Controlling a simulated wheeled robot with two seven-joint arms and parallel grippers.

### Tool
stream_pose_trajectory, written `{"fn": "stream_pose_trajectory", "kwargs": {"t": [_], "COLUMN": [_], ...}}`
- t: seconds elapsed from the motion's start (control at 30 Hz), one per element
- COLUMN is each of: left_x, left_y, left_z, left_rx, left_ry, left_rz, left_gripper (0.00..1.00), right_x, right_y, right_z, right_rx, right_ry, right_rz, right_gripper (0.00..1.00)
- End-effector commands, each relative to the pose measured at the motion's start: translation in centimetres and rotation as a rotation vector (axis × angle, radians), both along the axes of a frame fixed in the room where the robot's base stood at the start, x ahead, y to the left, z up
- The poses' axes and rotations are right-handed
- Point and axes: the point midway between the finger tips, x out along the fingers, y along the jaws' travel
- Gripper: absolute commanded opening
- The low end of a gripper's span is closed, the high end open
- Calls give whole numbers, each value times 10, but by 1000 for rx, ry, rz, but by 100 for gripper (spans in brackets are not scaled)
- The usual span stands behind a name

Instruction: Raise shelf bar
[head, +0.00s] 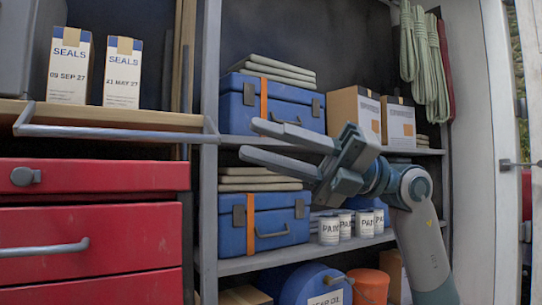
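The shelf bar (115,132) is a grey rod with bent ends. It runs across the front of the wooden shelf (150,117) at the left, low along the shelf's front edge. Two white SEALS boxes, one (70,66) dated 09 SEP 27 and one (122,73) dated 21 MAY 27, stand upright on that shelf. My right gripper (252,139) is open and empty, its two fingers pointing left. My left gripper is not in view.
A red drawer cabinet (90,220) stands below the bar. A grey upright (209,180) separates it from shelves with an upper blue case (270,108), a lower blue case (262,222), cardboard boxes (356,109) and paint cans (329,230). Green ropes (424,65) hang at the right.

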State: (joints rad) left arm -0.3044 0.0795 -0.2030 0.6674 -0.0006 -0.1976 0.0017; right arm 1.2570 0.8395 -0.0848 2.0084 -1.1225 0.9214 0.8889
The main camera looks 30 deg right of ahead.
Motion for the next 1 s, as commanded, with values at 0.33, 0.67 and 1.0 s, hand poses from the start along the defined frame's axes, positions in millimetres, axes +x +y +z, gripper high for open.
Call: {"fn": "stream_pose_trajectory", "kwargs": {"t": [0.33,0.67,1.0], "left_x": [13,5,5], "left_y": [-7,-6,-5], "left_z": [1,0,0], "left_rx": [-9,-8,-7], "left_ry": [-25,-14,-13], "left_rz": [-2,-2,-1], "left_gripper": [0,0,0], "right_x": [-2,-1,11], "right_y": [-5,-4,9], "right_z": [-1,-1,-18], "right_rx": [0,1,130], "right_ry": [0,0,37], "right_rz": [0,1,94], "right_gripper": [29,29,29]}}
